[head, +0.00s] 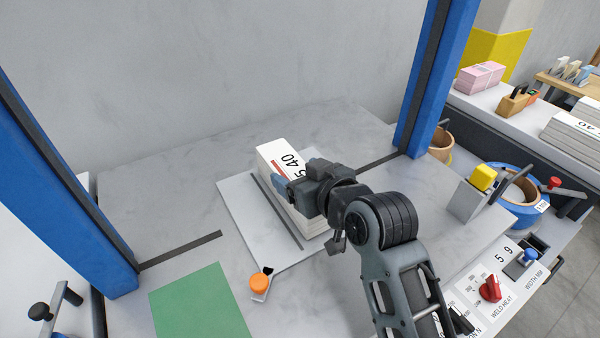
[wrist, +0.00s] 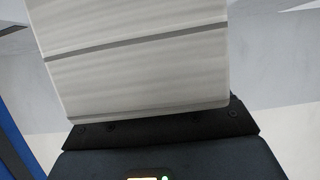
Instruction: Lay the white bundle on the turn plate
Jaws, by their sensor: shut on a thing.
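In the wrist view the layered side of the bundle (wrist: 140,75) fills the upper middle, close against my gripper.
A green mat (head: 200,302) and an orange knob (head: 259,282) are in front of the plate. Blue posts (head: 425,75) stand at both sides. A yellow-topped lever block (head: 478,188), a blue strap roll (head: 512,195) and a control panel (head: 492,288) are at right. The table's back is clear.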

